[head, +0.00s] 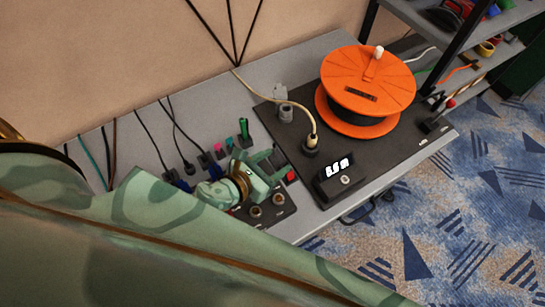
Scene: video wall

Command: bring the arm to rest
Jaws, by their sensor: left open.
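My left arm, in green camouflage colours, fills the lower left of the head view. Its gripper (270,166) is open and empty, over the grey bench between a small dark socket panel (280,214) and the large dark panel. The arm and wrist hide part of the small panel and the bench's near left edge. I cannot tell whether the fingers touch anything. My right gripper is not in view.
An orange cable reel (367,82) stands on the dark panel (400,152), right of my gripper. A cream cable (285,99) runs into a plug near it. Several coloured plugs (205,160) stand behind the wrist. A shelf rack (470,45) is at right; patterned carpet (450,220) lies clear in front.

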